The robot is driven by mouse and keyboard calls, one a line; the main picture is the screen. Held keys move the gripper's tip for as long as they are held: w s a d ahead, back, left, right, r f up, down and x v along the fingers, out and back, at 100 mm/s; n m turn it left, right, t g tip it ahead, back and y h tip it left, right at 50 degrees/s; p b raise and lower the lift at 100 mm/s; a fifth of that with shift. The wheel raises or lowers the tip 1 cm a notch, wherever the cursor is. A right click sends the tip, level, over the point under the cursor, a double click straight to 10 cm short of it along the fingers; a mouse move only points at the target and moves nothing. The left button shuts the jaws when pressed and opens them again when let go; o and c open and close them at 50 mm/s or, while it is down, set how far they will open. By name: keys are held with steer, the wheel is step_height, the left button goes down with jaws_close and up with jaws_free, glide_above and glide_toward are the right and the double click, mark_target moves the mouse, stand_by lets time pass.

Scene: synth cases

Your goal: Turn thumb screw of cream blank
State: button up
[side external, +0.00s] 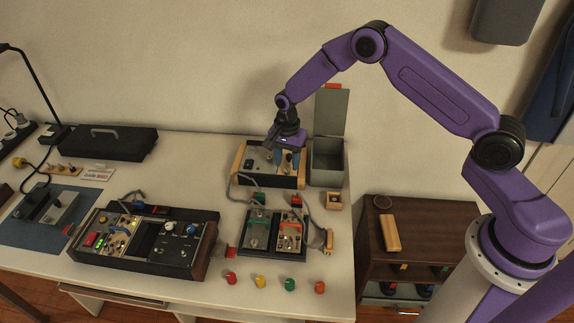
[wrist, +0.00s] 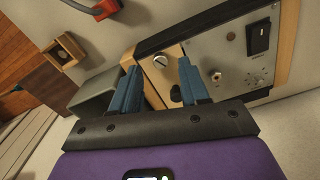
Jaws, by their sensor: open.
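The cream blank (wrist: 164,76) is a narrow pale tan plate at the end of a wood-sided case (wrist: 287,45), beside a grey panel. A silver slotted thumb screw (wrist: 160,61) sits near its upper end in the wrist view. A dark round piece (wrist: 176,94) shows lower on the plate. My gripper (wrist: 158,67) is open, its blue fingers on either side of the silver screw and apart from it. In the side view my gripper (side external: 287,160) points down over the right part of the case (side external: 259,178); the blank is mostly hidden there.
The grey panel beside the blank carries a knob (wrist: 216,76) and a black switch (wrist: 258,37). A grey open bin (side external: 327,162) with a raised lid stands right of the case. A small wooden box (side external: 334,201) and a twin-module unit (side external: 273,240) with cables are nearer.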

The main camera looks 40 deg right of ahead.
mark_target(287, 171)
steer(key=shift+f, duration=1.15)
jaws_close()
